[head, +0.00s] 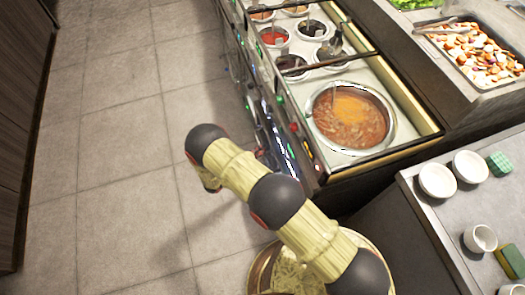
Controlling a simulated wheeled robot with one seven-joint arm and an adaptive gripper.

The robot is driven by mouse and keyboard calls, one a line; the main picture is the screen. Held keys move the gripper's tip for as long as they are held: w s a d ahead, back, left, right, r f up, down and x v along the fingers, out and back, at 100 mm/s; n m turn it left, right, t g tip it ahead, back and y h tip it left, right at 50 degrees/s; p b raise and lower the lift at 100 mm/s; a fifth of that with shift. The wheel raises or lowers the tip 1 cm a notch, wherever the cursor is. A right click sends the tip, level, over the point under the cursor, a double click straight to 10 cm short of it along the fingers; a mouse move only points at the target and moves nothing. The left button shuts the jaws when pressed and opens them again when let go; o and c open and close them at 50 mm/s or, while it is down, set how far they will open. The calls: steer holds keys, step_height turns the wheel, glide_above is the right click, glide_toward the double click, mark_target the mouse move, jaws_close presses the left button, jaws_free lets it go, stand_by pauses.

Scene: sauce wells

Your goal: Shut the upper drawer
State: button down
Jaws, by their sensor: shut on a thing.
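The sauce-well unit (427,133) has a dark, shiny front with steel parts and small lights. The upper drawer is seen steeply from above in that front, so its edges and how far it stands out are unclear. My arm reaches across from the lower right and bends down before the unit. My gripper (268,157) shows only as a small dark part beside the front, mostly hidden behind my arm. It is shut at the drawer's handle, though the fingertips and their contact are hidden.
A large pot of orange-brown soup (350,115) and small sauce wells sit in the unit's top. A round bin (262,270) stands below my arm. A counter (435,225) with white bowls is at the right. Open tiled floor (130,150) lies left.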

stand_by(0.5)
steer(key=shift+w+d, duration=0.2)
steer(key=shift+d, duration=0.5)
steer(key=shift+w+d, duration=0.2)
steer(key=shift+d, duration=0.55)
steer(key=shift+w+d, duration=0.2)
steer(key=shift+d, duration=0.5)
steer(key=c, duration=1.9)
jaws_free()
steer(key=v, duration=1.2)
steer(key=shift+f, duration=0.1)
steer(key=shift+w, duration=0.1)
